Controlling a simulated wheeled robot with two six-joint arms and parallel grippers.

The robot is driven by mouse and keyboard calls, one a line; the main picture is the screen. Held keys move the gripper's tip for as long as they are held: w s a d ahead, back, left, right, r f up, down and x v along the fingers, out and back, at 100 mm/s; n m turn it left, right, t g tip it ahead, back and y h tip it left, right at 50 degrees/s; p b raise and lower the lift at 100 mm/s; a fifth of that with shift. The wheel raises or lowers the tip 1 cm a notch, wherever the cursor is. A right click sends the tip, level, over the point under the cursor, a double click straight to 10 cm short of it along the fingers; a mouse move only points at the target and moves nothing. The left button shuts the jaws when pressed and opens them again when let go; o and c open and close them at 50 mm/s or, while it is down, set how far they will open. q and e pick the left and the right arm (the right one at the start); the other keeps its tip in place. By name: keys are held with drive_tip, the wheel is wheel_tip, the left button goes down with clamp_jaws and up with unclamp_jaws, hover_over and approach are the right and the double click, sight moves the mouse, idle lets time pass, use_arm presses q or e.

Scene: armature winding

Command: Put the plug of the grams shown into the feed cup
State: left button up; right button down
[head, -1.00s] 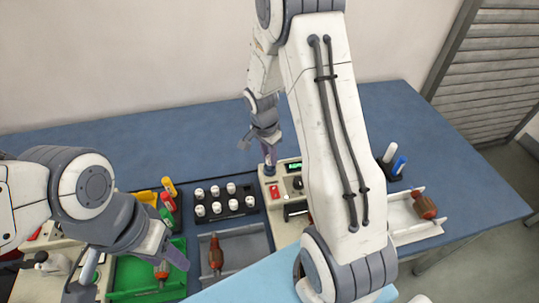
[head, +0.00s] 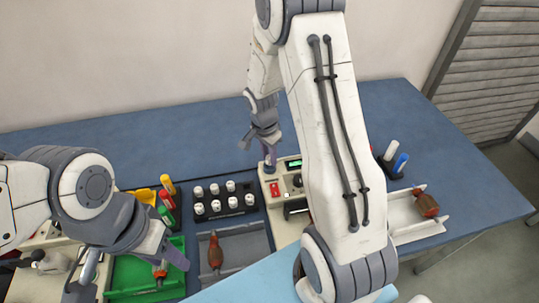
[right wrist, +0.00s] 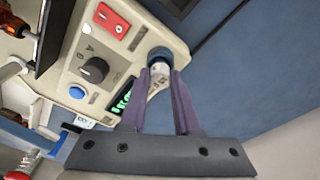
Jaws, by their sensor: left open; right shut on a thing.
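My right gripper (head: 268,154) is over the far left corner of the cream machine (head: 281,213). In the right wrist view its purple fingers (right wrist: 163,88) are shut on a white plug (right wrist: 160,70). The plug is at the dark round mouth of the feed cup (right wrist: 160,54); how deep it sits is hard to tell. The green display (right wrist: 121,103) is lit, but its figures are not readable. Several white-capped plugs stand in a black rack (head: 247,213). My left gripper (head: 128,275) is open above the green tray (head: 135,280).
A grey tray (head: 257,243) holds a copper-and-orange armature (head: 215,253). A white tray (head: 405,212) at the right holds another armature (head: 426,205). White and blue markers (head: 398,166) stand behind it. The blue table behind the machine is clear.

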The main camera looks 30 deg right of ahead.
drive_tip(key=c, duration=0.6)
unclamp_jaws()
drive_tip(key=shift+o, duration=0.2)
drive_tip(key=shift+r, duration=0.1)
wheel_tip(320, 180, up, 10)
drive_tip(key=a, duration=0.1)
drive_tip(key=shift+s+b, duration=0.2)
drive_tip(key=shift+b, duration=0.25)
drive_tip(key=shift+a+r, duration=0.1)
